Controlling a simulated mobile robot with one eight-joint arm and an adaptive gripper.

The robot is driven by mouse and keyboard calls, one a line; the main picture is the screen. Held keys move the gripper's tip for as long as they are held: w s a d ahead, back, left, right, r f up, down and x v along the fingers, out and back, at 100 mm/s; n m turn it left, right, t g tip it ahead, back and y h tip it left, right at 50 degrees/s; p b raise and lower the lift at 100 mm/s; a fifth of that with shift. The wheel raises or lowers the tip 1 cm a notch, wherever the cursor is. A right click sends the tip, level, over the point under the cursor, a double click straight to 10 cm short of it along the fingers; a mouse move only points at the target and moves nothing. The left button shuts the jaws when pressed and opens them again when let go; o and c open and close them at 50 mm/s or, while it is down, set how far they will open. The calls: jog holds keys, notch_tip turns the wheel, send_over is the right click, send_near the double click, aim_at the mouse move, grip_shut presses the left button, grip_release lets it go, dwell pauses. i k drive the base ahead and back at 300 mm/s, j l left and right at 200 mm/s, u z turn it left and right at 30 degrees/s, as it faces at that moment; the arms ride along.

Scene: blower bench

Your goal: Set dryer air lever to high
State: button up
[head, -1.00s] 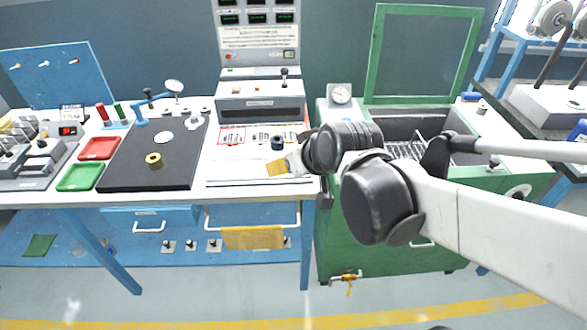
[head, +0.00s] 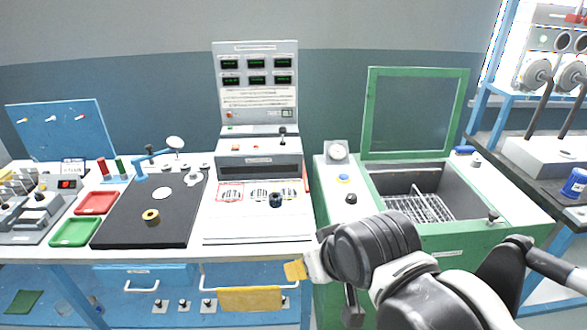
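A green cabinet (head: 432,238) with a raised glass lid (head: 415,113) stands right of center, with a wire basket inside. A small lever with a dark tip (head: 492,217) stands on its right front rim. A black knob (head: 351,198) and a blue button (head: 344,179) sit on its left deck. Another black-knobbed lever (head: 282,132) stands on the grey display console (head: 258,160). I cannot tell which is the dryer air lever. My gripper (head: 296,270) is low, at the bench's front edge, apart from all levers. A yellow piece shows at its end; its fingers are not clear.
The white bench (head: 260,228) holds a black mat (head: 150,215), a red tray (head: 97,202) and a green tray (head: 76,231). A yellow cloth (head: 249,299) hangs from the front rail. My arm covers the cabinet's lower front.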

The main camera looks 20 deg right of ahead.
aim_at(282, 130)
jog(key=i+l+u, duration=0.1)
jog(key=i, duration=0.35)
jog(key=i+l, duration=0.35)
jog(key=i+u, duration=0.05)
